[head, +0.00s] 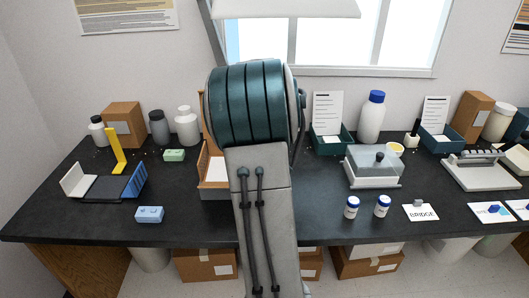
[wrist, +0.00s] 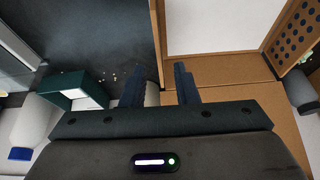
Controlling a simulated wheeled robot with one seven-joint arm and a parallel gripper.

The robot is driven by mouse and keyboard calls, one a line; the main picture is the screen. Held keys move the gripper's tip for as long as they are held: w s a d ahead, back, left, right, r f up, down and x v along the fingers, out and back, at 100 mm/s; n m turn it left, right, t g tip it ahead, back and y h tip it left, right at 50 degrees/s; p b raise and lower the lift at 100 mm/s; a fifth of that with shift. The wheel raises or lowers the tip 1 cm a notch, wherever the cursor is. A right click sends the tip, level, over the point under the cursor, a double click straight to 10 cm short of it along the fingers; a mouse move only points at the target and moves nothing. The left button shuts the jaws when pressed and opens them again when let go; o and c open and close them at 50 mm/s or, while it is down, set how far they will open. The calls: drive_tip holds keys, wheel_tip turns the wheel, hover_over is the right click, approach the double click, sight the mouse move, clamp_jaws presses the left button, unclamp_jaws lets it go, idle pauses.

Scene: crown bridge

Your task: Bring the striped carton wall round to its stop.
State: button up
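An open brown carton (head: 213,180) with a pale floor stands at the middle of the bench in the head view, partly hidden by my arm. In the wrist view the carton (wrist: 230,70) fills the upper right, with a wall marked with dark dots (wrist: 298,32) at its far right. A thin brown wall edge (wrist: 157,40) runs down its left side. I cannot make out stripes on any carton wall. My gripper (wrist: 159,85) is open above the carton, its fingers apart on either side of that edge in the picture. I cannot tell its height above it. My arm hides the gripper in the head view.
A hinged stand with white, yellow and blue panels (head: 132,180) is on the left. A green tray (head: 326,142), a clear-covered box (head: 373,170) and a white bottle (head: 370,115) stand right of my arm.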

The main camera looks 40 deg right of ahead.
drive_tip(key=v, duration=0.5)
drive_tip(key=shift+s+r, duration=0.15)
drive_tip(key=shift+r, duration=0.2)
drive_tip(key=shift+a, duration=0.15)
drive_tip(key=s+a+r+n+y, duration=0.15)
drive_tip(key=s+a, duration=0.25)
drive_tip(key=a, duration=0.8)
drive_tip(key=s+a+f+n+p, duration=0.1)
drive_tip(key=s+a+f+n, duration=0.1)
drive_tip(key=s+a, duration=0.6)
drive_tip(key=s+a+f+n+g+y, duration=0.1)
drive_tip(key=s+a+n, duration=0.2)
drive_tip(key=s+a, duration=0.5)
drive_tip(key=shift+s+a+f+n+p, duration=0.35)
drive_tip(key=shift+s+a+f+p, duration=0.05)
drive_tip(key=shift+a, duration=0.8)
drive_tip(key=shift+d, duration=0.1)
